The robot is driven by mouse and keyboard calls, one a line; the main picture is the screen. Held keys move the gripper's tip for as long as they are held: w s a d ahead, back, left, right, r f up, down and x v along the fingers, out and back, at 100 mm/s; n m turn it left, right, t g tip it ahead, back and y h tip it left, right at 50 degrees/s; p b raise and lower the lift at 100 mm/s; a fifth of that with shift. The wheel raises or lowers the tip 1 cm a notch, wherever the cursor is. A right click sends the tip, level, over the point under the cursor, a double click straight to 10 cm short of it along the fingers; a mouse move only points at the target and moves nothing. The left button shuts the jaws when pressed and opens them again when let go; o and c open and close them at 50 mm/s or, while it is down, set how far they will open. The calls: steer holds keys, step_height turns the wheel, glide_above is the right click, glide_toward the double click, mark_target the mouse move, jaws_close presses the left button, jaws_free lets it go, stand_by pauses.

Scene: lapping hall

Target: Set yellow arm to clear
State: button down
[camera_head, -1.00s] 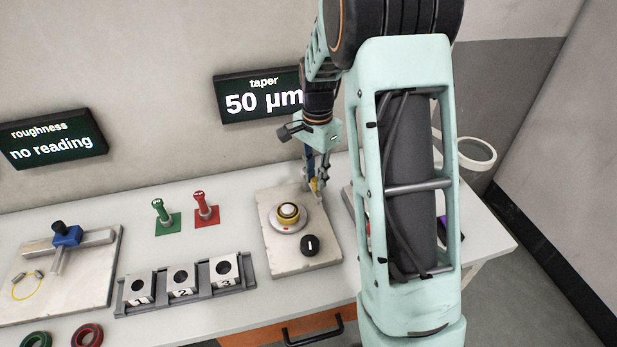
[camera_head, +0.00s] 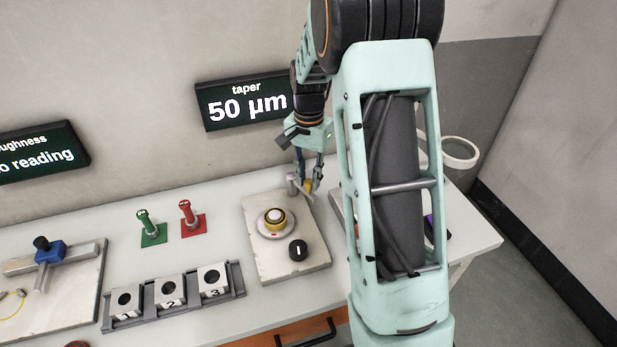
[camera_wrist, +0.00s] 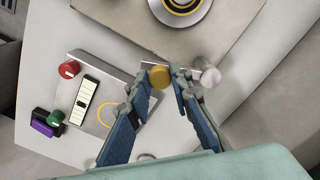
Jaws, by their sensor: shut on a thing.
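A metal arm (camera_head: 302,190) on a short post stands at the back right corner of a pale plate. It carries a yellow knob (camera_wrist: 159,76), and the post top (camera_wrist: 211,77) shows to the knob's right in the wrist view. My gripper (camera_wrist: 160,80) has its fingertips on either side of the yellow knob and is shut on it. In the head view my gripper (camera_head: 309,180) reaches down at the plate's back right. The arm points toward the right, off the plate's edge. Any clear marking is not visible.
The pale plate (camera_head: 262,267) bears a round yellow-ringed fixture (camera_head: 275,221) and a black knob (camera_head: 298,250). A display (camera_head: 243,101) reads taper 50 µm. Numbered blocks (camera_head: 169,291) and green (camera_head: 147,226) and red (camera_head: 188,214) stands sit to the left.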

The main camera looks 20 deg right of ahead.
steer(key=c, duration=1.7)
jaws_free()
steer(key=shift+c, duration=0.2)
step_height(320, 180, up, 12)
steer(key=shift+w, duration=0.1)
